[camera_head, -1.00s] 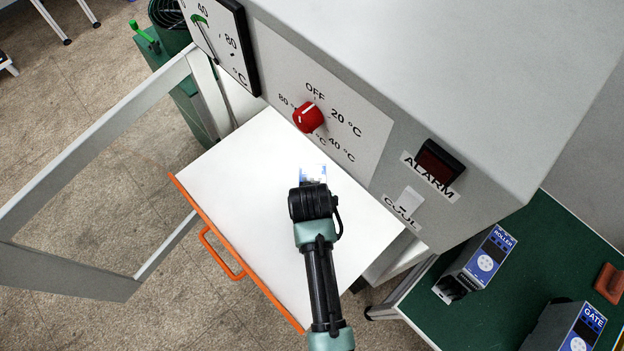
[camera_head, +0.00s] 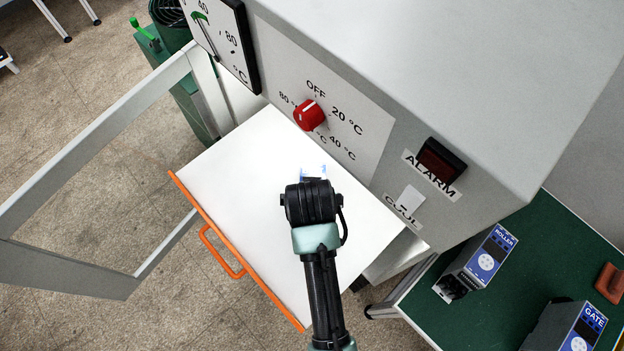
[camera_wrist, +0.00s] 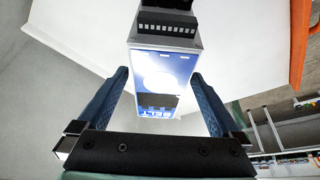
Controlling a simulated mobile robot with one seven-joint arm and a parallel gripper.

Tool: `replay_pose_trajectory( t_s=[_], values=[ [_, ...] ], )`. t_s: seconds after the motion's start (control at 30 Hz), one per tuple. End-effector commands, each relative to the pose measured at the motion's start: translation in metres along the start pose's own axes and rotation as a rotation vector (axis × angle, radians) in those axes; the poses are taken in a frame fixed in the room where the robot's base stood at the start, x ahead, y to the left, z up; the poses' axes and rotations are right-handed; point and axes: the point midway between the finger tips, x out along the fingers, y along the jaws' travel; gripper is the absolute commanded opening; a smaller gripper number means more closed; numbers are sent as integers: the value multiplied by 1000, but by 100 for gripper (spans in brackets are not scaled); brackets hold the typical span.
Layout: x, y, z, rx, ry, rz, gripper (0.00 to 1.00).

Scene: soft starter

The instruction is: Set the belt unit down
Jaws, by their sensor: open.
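The belt unit (camera_wrist: 155,75) is a box with a blue-and-white front and a dark terminal strip, its label upside down in the wrist view. It rests on the white pull-out shelf (camera_head: 235,165), with an orange front edge, below the control panel. My gripper (camera_wrist: 160,78) is open, with one finger on each side of the unit and visible gaps between. In the head view my gripper (camera_head: 313,182) is over the shelf and hides most of the unit; only a small blue-white bit shows.
The grey cabinet with a red knob (camera_head: 309,115) and alarm lamp (camera_head: 440,161) rises right behind the shelf. An open frame door (camera_head: 95,130) stands at left. A green table at right holds the roller unit (camera_head: 487,257) and the gate unit (camera_head: 575,325).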

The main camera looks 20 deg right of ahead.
Motion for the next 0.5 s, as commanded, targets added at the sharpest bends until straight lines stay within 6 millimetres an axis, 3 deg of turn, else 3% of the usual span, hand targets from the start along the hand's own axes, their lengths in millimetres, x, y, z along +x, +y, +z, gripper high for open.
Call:
replay_pose_trajectory(
  t_s=[0.23,0.5],
  values=[
    [-42,0,-1,0,3,0,100],
    [-60,0,0,0,-1,0,100]
  ],
)
